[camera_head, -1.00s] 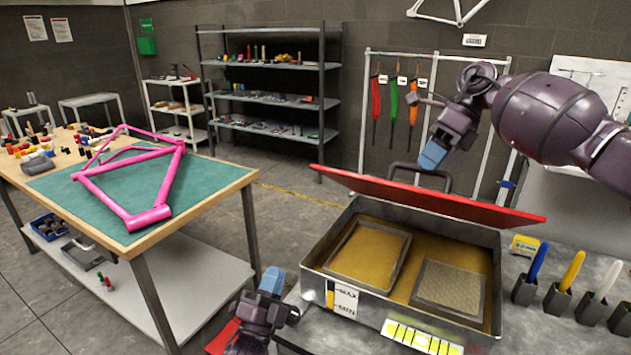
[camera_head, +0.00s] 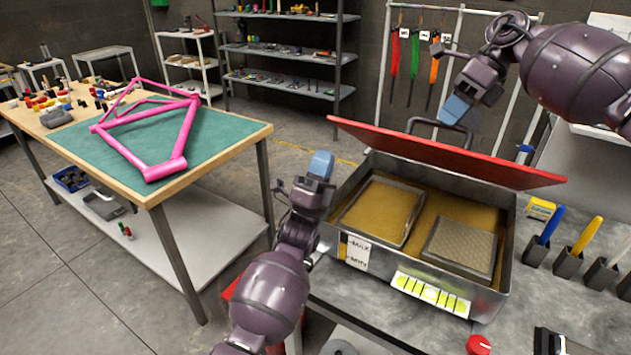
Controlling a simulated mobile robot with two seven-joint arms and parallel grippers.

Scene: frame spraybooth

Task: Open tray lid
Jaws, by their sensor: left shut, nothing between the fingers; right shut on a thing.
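The metal tray (camera_head: 387,252) stands on the grey bench, holding brownish-yellow liquid and two framed mesh panels. Its red lid (camera_head: 440,153) is raised and tilted up at the back, with a dark handle (camera_head: 423,124) on its far side. My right gripper (camera_head: 453,110) is shut on the lid's handle, near its right end; the exact grip is hard to make out. My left gripper (camera_head: 320,165) is shut and empty, beside the tray's left end, apart from it.
A wooden table (camera_head: 235,138) with a green mat and a pink bike frame (camera_head: 150,135) stands at left. A shelf rack (camera_head: 285,84) stands behind.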

